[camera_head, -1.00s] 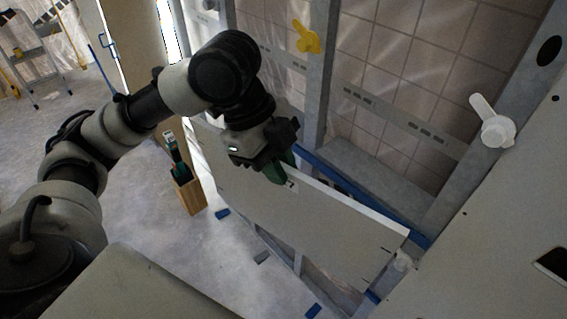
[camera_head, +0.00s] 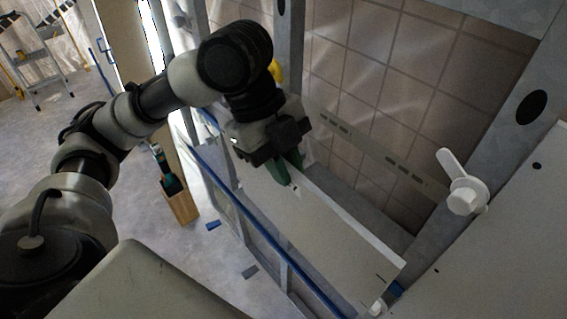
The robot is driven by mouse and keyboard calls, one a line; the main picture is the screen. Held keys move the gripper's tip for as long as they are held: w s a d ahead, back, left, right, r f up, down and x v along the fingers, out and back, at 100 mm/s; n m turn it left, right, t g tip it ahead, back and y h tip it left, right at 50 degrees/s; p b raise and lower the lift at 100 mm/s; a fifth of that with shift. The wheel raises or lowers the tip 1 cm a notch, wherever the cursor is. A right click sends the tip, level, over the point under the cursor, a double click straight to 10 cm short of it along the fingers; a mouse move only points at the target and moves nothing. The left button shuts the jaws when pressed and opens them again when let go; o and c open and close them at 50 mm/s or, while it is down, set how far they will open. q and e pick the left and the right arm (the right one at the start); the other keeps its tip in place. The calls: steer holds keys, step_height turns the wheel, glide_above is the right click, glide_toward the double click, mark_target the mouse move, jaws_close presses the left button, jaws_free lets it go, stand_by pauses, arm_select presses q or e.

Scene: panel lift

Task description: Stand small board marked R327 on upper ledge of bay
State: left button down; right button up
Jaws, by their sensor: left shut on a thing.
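My left gripper (camera_head: 289,172) comes in from the left, its green fingers shut on the upper edge of a pale board (camera_head: 325,235). The board is tilted in the view and slopes down to the right. I cannot read a mark on it. A blue strip (camera_head: 250,222) along the bay runs on the near left side of the board. The grey bay frame and tiled wall (camera_head: 370,60) lie behind the board. I cannot tell whether its lower edge touches a ledge. My right gripper is not in view.
A white turn-latch (camera_head: 463,192) sits on the right post, beside a large pale panel (camera_head: 515,240). A yellow latch (camera_head: 277,70) is partly hidden behind my left arm.

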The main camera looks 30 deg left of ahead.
arm_select(q)
steer(key=shift+w+d+b, duration=0.1)
steer(key=shift+w+b, duration=0.2)
steer(key=shift+b, duration=0.05)
steer(key=shift+w+d+f, duration=0.1)
steer(key=shift+w+d, duration=0.05)
steer(key=shift+w, duration=0.15)
steer(key=w+d+f+b, duration=0.1)
steer(key=w+d, duration=0.2)
steer(key=w, duration=0.6)
steer(key=shift+w+d+f, duration=0.2)
steer(key=shift+w+d, duration=0.05)
steer(key=shift+w, duration=0.1)
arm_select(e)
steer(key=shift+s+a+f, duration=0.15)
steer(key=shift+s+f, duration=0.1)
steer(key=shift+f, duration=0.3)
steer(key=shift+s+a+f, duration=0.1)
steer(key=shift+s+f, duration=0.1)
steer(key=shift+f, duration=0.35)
arm_select(q)
steer(key=shift+w+r, duration=0.1)
steer(key=shift+w, duration=0.15)
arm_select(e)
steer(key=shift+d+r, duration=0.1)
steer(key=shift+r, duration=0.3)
